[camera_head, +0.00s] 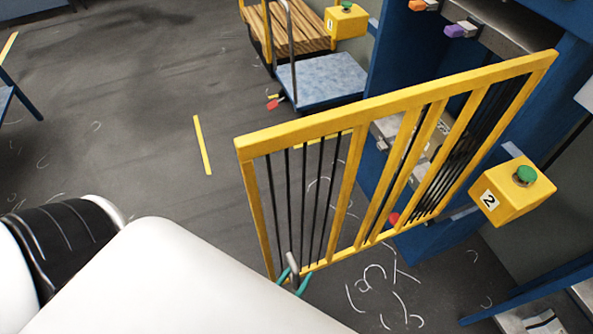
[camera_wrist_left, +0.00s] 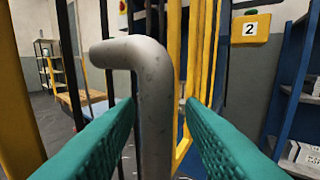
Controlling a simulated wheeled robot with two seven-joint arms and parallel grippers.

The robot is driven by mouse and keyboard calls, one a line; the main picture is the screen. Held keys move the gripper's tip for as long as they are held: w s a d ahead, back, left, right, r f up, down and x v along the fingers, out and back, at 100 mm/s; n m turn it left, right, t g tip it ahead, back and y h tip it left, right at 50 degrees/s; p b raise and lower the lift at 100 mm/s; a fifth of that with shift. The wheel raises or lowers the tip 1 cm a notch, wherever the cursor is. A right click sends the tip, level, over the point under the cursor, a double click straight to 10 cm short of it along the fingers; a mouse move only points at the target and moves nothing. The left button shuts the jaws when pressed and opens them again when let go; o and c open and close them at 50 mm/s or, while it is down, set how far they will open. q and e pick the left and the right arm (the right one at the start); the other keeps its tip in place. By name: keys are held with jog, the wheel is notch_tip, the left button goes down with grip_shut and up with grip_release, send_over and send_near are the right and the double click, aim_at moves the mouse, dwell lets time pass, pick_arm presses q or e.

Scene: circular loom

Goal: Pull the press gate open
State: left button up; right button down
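The yellow press gate (camera_head: 345,185) with thin black bars stands in front of the blue press frame (camera_head: 555,100). I cannot tell how far it stands open. Its grey bent handle (camera_head: 292,265) is at the lower left of the gate and fills the middle of the left wrist view (camera_wrist_left: 153,85). My left gripper (camera_head: 294,280) has its teal fingers (camera_wrist_left: 160,108) on either side of the handle's upright part. The fingers are spread, with a gap showing to the right of the handle. My right gripper is not in view.
A yellow box marked 2 with a green button (camera_head: 513,190) sticks out right of the gate. A blue-topped cart (camera_head: 322,80) and a wooden pallet (camera_head: 290,30) stand beyond. The dark floor (camera_head: 150,130) left of the gate is mostly clear, with scattered white threads.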

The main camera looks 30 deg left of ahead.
pick_arm(q)
jog(key=shift+s, duration=0.15)
jog(key=s+b, duration=0.3)
jog(key=s, duration=0.8)
jog(key=shift+s+a, duration=0.15)
jog(key=shift+s, duration=0.25)
jog(key=shift+f, duration=0.1)
notch_tip(320, 180, down, 22)
jog(key=s+f+m+g+h, duration=0.1)
jog(key=m+g+h, duration=0.1)
jog(key=g, duration=0.6)
jog(key=s+a+f+g+y, duration=0.1)
jog(key=s+a+f+g, duration=0.2)
jog(key=f, duration=0.3)
jog(key=s+a+f+g+y, duration=0.1)
jog(key=s+a+f+g, duration=0.3)
jog(key=a+f+g, duration=0.1)
jog(key=shift+a+f+g+y, duration=0.25)
jog(key=shift+f+g+y, duration=0.05)
jog(key=shift+f+g, duration=0.2)
